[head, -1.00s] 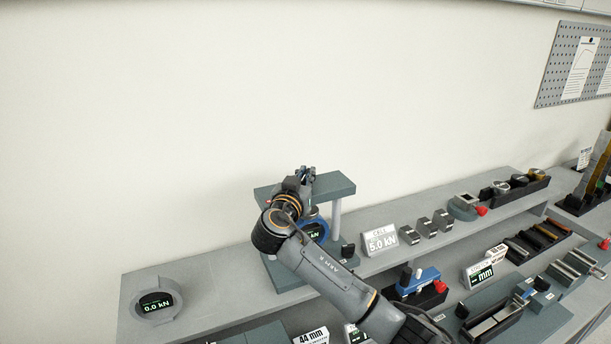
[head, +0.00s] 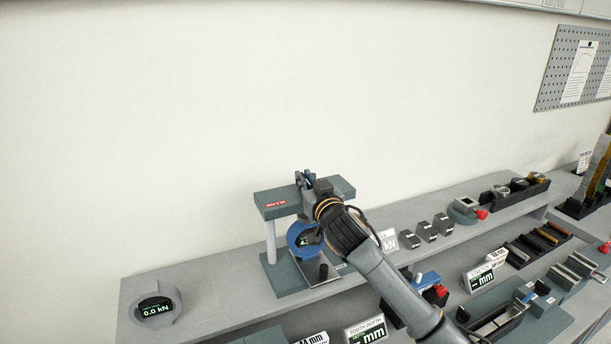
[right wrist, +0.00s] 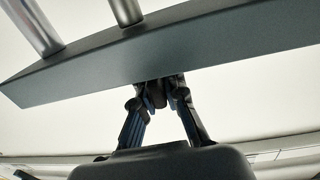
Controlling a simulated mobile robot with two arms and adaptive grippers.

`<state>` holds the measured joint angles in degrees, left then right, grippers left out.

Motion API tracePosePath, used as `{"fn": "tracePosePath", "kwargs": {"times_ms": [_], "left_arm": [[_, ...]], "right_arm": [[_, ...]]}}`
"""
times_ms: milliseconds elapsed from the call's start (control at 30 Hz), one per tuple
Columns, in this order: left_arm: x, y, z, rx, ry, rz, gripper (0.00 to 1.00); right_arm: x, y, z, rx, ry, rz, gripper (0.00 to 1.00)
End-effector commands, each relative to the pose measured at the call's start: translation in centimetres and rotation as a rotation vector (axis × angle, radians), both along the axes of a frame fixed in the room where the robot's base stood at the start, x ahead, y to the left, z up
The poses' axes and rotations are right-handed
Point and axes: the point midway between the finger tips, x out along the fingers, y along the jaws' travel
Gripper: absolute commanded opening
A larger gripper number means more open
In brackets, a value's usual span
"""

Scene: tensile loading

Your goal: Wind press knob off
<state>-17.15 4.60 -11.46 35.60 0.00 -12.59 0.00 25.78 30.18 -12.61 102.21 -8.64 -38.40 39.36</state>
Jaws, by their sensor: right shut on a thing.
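The press has a grey-green top beam (head: 278,203), a silver post (head: 271,243) and a base plate (head: 287,279). A blue ring gauge (head: 293,240) with a dark display sits inside its frame. My right gripper (head: 304,179) is at the top beam, its fingers at the beam's back edge in the picture. In the right wrist view the beam (right wrist: 220,48) crosses the picture, and my right fingers (right wrist: 158,96) are shut on a small dark knob (right wrist: 155,92) beside it. The knob is mostly hidden by the fingers. My left gripper is out of view.
A grey ring gauge (head: 152,303) reading 0.0 kN stands on the shelf (head: 215,288) at left. Several small grey blocks (head: 427,231) and a red-tipped device (head: 466,210) stand right of my arm. More fixtures fill the lower bench at right.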

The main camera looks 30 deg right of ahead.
Motion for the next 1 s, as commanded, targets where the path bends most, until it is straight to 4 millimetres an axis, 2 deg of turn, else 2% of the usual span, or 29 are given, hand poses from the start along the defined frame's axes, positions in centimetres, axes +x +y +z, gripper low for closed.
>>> {"fn": "tracePosePath", "kwargs": {"times_ms": [100, 400, 1000], "left_arm": [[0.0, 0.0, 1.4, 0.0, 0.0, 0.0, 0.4], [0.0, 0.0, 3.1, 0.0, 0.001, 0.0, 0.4], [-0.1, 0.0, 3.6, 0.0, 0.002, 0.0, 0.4]], "right_arm": [[0.0, -0.3, 0.2, -0.006, 0.007, 0.09, 0.0], [0.0, -0.2, 0.1, -0.004, 0.007, 0.262, 0.0], [0.0, 0.0, -0.2, 0.0, 0.006, 0.335, 0.0]]}}
